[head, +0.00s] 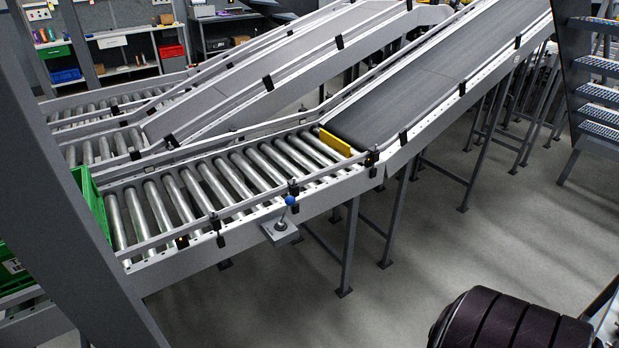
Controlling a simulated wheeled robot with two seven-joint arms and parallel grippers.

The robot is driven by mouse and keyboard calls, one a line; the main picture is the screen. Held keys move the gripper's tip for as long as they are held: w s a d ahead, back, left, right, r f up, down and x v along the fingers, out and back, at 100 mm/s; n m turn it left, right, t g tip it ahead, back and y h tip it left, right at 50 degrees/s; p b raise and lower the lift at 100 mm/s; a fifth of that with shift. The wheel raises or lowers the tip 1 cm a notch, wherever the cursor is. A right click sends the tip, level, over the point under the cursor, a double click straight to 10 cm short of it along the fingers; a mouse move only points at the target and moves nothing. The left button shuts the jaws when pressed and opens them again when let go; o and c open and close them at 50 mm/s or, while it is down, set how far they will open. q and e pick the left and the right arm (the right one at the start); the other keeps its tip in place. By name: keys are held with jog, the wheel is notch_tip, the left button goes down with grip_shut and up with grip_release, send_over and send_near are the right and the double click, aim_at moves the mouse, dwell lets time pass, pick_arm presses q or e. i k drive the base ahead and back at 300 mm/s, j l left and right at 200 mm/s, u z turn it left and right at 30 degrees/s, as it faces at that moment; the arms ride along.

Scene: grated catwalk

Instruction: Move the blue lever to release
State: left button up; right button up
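The blue lever has a round blue knob (290,200) on a short thin stem. It rises from a small grey box (281,231) fixed to the near side rail of the roller conveyor (206,190). The stem looks close to upright, with a slight lean to the right. A yellow plate (338,143) stands across the upper end of the rollers, where they meet the dark belt (432,72). Neither of my grippers is in view, and nothing touches the lever.
A green crate (92,203) sits at the lower left end of the rollers, partly hidden by a dark grey post (62,180). Metal steps (602,95) stand at the right. Conveyor legs (348,250) stand below the rail. The grey floor (400,290) in front is mostly clear.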

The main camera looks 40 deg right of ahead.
aim_at(289, 200)
jog(key=l+z, duration=0.15)
jog(key=l, duration=0.5)
jog(key=i+l+z, duration=0.2)
jog(key=l, duration=0.5)
jog(key=k, duration=0.1)
